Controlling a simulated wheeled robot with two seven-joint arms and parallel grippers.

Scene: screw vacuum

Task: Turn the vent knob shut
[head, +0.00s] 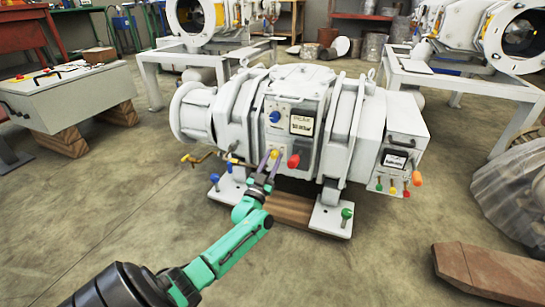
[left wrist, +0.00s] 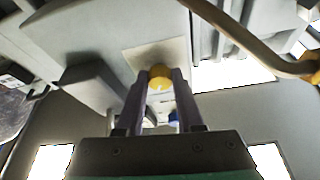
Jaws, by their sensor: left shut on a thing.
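The white screw vacuum pump (head: 300,95) stands on the floor in the middle of the head view. A small yellow knob (head: 274,154) is on its front, beside a red knob (head: 293,161) and below a blue knob (head: 275,116). I cannot read which knob is labelled as the vent. My left gripper (head: 268,165) is shut on the yellow knob, which shows between the fingertips in the left wrist view (left wrist: 160,76). The fingers hide part of the knob. My right gripper is not in view.
A bent pipe with a yellow end (head: 188,158) sticks out left of my left gripper. Several coloured knobs (head: 392,190) hang at the pump's right end. A grey control box (head: 60,100) stands on wooden blocks at left. The front left floor is clear.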

